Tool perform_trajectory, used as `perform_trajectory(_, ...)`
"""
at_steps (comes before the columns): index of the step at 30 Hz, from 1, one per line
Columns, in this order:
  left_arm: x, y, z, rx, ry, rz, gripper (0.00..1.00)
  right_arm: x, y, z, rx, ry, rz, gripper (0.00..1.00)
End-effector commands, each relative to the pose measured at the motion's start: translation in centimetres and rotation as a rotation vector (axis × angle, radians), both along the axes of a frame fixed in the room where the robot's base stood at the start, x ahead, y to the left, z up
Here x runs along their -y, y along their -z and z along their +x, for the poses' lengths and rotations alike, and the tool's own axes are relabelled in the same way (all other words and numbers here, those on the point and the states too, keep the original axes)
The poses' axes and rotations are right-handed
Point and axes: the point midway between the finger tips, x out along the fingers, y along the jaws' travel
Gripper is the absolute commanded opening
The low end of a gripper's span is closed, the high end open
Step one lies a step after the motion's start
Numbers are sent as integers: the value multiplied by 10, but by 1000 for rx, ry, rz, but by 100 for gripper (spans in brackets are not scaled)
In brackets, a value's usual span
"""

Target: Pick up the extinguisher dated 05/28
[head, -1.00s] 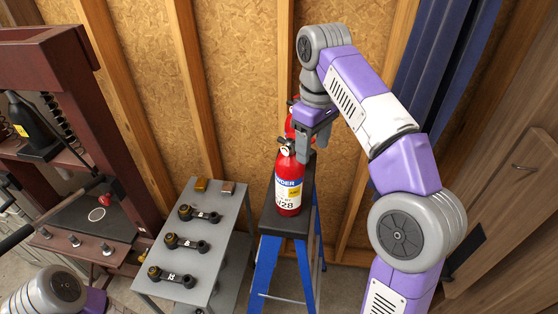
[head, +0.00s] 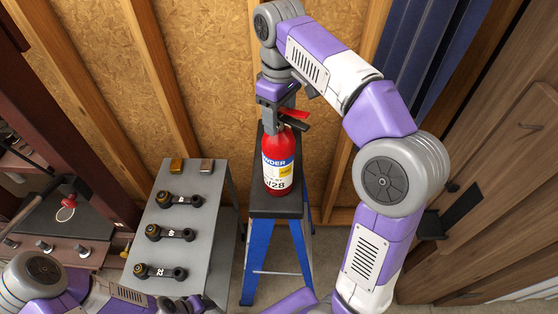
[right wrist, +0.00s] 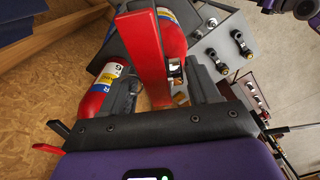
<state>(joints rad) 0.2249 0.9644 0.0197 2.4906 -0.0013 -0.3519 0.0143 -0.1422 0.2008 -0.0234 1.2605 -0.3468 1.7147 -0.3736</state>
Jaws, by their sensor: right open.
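A red extinguisher (head: 280,165) stands upright on the stepladder's dark top. Its white, blue and yellow label shows a large date ending in 28; the first digits are not clear. My right gripper (head: 283,106) is open and points down at its head, with the black lever beside the fingers. In the right wrist view, a red bar (right wrist: 143,60) stands between the two open fingers (right wrist: 165,88). That view shows two red extinguishers, one at left (right wrist: 92,98) and one at top (right wrist: 171,32). In the head view the second is hidden. My left gripper is out of view.
The blue stepladder (head: 257,262) has a narrow top. A grey cart (head: 196,222) at its left carries several dark linkage parts. A wood-panelled wall (head: 215,80) stands close behind, and a brown cabinet (head: 490,200) is at right.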

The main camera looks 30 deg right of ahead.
Motion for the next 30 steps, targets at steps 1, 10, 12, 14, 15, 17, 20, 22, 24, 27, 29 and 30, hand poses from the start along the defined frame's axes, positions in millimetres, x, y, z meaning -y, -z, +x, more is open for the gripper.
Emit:
perform_trajectory(1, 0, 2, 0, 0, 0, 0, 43, 0, 5, -1, -1, 0, 0, 61)
perform_trajectory(10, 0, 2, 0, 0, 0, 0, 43, 0, 8, 0, 0, 0, 1, 59)
perform_trajectory(12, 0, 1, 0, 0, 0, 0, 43, 0, 8, 0, 0, 0, 1, 48)
perform_trajectory(14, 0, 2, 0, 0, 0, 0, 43, 0, 8, 0, 0, 0, 1, 39)
perform_trajectory(15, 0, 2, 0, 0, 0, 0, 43, 0, 8, 0, 0, 0, 1, 33)
perform_trajectory(17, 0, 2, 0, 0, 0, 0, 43, 0, 8, 0, 0, 0, 1, 24)
perform_trajectory(20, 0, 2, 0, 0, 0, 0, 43, 0, 8, 0, 0, -1, 1, 9)
perform_trajectory(22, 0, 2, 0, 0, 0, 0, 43, 0, 8, 0, 0, -1, 1, 0)
perform_trajectory(24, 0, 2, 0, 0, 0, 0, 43, 0, 8, 0, 0, -1, 1, 0)
perform_trajectory(27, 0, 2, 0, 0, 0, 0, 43, 0, 8, 0, 0, -1, 1, 0)
perform_trajectory(29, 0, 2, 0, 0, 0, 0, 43, 0, 8, 0, 0, -1, 1, 0)
perform_trajectory(30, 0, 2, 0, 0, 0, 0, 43, 0, 8, 0, 0, -1, 1, 0)
